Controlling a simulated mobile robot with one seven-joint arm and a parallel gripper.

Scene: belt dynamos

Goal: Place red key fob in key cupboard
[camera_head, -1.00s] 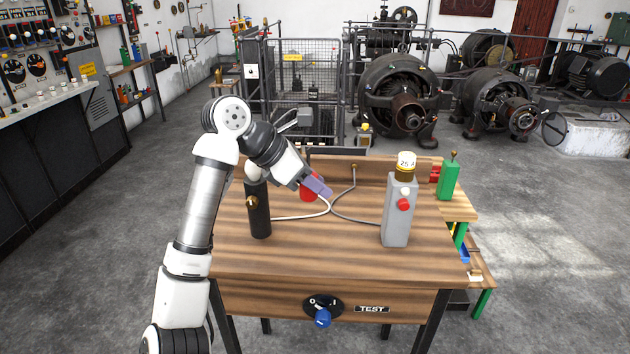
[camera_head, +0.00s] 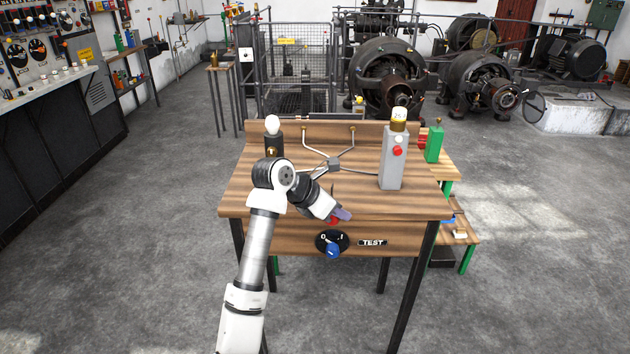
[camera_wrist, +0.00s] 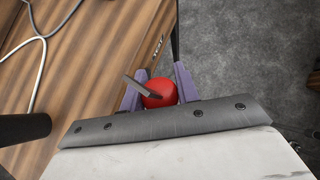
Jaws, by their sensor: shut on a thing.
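My gripper (camera_head: 340,214) is in front of the test bench's front edge, above its dial. In the wrist view my gripper (camera_wrist: 160,88) has its purple fingers on both sides of a round red fob (camera_wrist: 160,93) with a dark flat metal piece sticking out of it. It is shut on the fob. In the head view only a small red part of the fob (camera_head: 334,221) shows under the fingers. I cannot make out the key cupboard for sure.
The wooden bench (camera_head: 240,200) carries a grey post (camera_head: 391,165) and a dark post with a white bulb (camera_head: 272,126). A blue-knobbed dial (camera_head: 332,248) is on its front. A green box (camera_head: 604,14) hangs on the far wall.

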